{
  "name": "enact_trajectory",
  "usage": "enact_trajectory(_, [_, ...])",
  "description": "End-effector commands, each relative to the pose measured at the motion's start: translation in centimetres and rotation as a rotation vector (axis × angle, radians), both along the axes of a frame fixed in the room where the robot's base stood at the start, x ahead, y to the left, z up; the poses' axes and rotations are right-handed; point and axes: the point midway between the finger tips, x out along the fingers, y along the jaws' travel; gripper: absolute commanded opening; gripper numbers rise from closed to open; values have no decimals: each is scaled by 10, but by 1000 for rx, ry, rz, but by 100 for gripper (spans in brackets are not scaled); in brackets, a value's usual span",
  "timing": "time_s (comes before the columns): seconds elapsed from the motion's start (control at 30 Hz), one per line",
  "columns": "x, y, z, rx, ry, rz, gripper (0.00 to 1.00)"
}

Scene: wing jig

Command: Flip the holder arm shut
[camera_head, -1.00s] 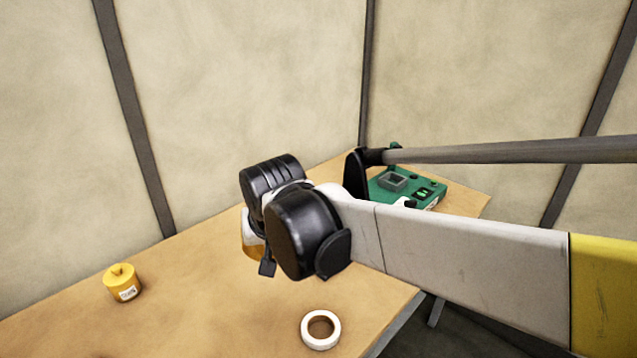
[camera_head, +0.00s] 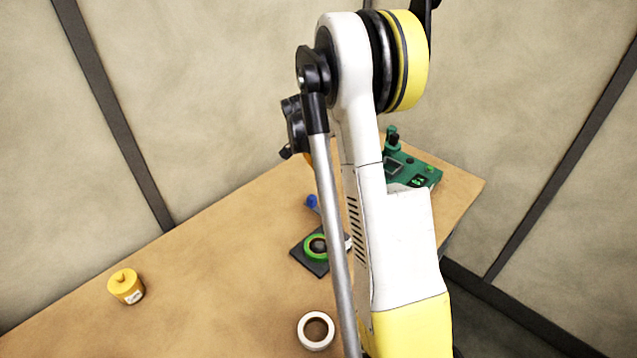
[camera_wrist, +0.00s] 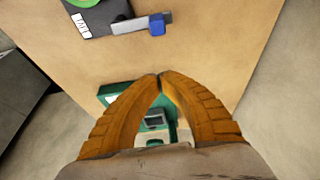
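The holder is a dark base plate (camera_head: 308,261) with a green ring (camera_head: 316,246), partly behind my arm in the head view. Its blue-tipped arm shows there as a blue end (camera_head: 312,201). In the wrist view the holder base (camera_wrist: 97,22) is at the top left, and the grey holder arm (camera_wrist: 128,26) sticks out past its edge with a blue block (camera_wrist: 157,24) at the end. My gripper (camera_wrist: 160,76) has orange fingers with the tips together and nothing between them. It is apart from the holder arm. In the head view the fingers are mostly hidden behind my arm.
A green device with a screen (camera_head: 418,176) stands at the table's far right, and shows below my fingers in the wrist view (camera_wrist: 116,90). A yellow pot (camera_head: 126,287) stands left, a white tape roll (camera_head: 316,331) in front. The wooden table (camera_head: 225,290) is clear between them.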

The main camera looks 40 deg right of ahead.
Motion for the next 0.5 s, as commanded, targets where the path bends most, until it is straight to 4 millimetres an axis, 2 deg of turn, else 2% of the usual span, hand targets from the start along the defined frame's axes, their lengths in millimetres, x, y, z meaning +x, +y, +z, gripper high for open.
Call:
enact_trajectory(0.37, [0, -2, -2, 0, 1, -8, 0])
enact_trajectory(0.5, [0, -5, -10, 0, 0, -9, 0])
